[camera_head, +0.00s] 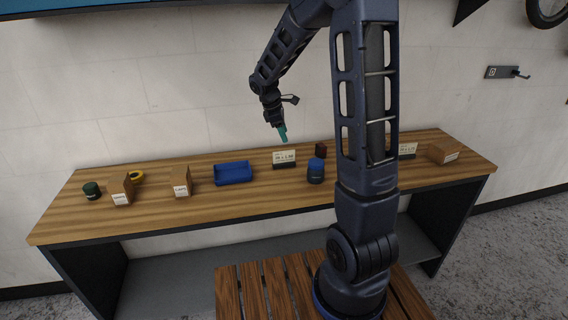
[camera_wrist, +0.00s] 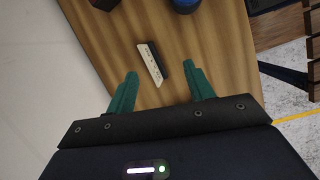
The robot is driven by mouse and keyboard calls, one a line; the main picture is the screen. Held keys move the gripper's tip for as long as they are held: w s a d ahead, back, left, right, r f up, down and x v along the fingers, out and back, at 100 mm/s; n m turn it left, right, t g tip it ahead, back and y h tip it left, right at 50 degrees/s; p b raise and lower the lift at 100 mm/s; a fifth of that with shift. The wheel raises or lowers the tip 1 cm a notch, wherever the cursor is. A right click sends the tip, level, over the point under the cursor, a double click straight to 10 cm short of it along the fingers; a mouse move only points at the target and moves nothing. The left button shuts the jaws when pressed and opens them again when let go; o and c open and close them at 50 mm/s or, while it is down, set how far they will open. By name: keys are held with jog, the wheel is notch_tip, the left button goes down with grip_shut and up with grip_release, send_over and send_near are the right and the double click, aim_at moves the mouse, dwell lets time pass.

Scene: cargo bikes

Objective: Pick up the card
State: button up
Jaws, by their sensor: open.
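A white card (camera_head: 284,155) with printed text stands in a dark holder on the wooden bench, below my gripper. In the wrist view the card (camera_wrist: 149,65) is seen from above, between the lines of the two fingers and apart from them. A second similar card (camera_head: 407,148) stands farther right, partly beside my arm. My gripper (camera_head: 282,133) has teal fingers and hangs above the bench, just above the first card in the picture. In the wrist view my gripper (camera_wrist: 160,72) is open, with nothing between its fingers.
A blue-black jar (camera_head: 316,172) and a small dark red box (camera_head: 320,149) stand just right of the card. A blue tray (camera_head: 233,173) lies to its left. Cardboard boxes (camera_head: 182,181), a dark green jar (camera_head: 91,191) and yellow tape (camera_head: 137,177) are farther left. The wall (camera_head: 180,80) is behind.

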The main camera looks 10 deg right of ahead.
aim_at(287, 162)
jog(key=w+f+n, duration=0.1)
jog(key=f, duration=0.4)
jog(key=w+d+f+n, duration=0.1)
jog(key=w+f, duration=0.1)
jog(key=f, duration=0.3)
jog(key=w+d+f, duration=0.1)
jog(key=f, duration=0.4)
jog(key=shift+w+f+n+h, duration=0.15)
jog(key=shift+n+h, duration=0.15)
jog(key=shift+n, duration=0.1)
jog(key=c, duration=1.1)
